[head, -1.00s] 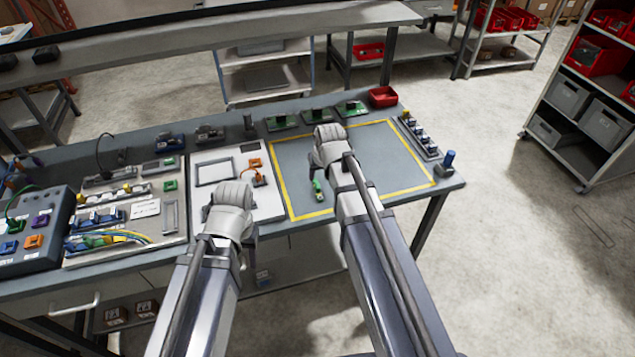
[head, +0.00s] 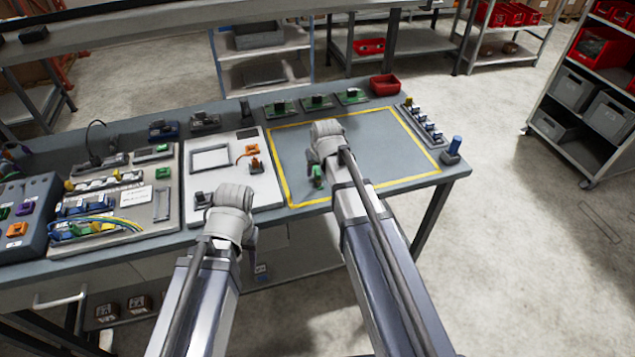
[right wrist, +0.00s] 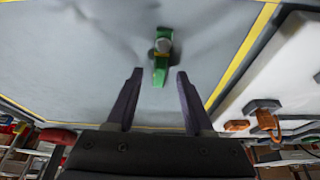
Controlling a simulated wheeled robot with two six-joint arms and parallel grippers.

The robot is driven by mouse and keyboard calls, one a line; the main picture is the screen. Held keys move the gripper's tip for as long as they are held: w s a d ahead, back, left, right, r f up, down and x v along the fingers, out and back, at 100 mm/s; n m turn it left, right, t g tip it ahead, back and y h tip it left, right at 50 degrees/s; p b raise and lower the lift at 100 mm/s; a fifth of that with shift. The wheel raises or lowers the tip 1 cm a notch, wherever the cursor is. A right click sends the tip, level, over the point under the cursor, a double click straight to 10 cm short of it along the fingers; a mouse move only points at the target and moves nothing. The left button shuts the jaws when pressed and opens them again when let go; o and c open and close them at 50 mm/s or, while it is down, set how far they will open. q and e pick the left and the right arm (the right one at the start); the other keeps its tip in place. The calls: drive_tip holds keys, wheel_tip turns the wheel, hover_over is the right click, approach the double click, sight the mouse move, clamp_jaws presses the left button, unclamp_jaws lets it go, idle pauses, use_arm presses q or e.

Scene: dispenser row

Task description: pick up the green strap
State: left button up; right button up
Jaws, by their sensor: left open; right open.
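The green strap (head: 317,177) lies on the grey mat inside the yellow outline, near its front left part. In the head view my right gripper (head: 314,163) is over the mat beside the strap. My left gripper (head: 250,238) is open at the table's front edge; its fingers are mostly hidden.
A white board (head: 266,190) with an orange clamp (head: 252,152) lies left of the mat. Green circuit boards (head: 317,101) and a red bin (head: 385,84) line the back. A blue-topped post (head: 454,148) stands at the right corner. Most of the mat is clear.

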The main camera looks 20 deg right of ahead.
drive_tip(key=shift+w+f, duration=0.1)
drive_tip(key=shift+f, duration=0.15)
clamp_jaws()
idle(0.6)
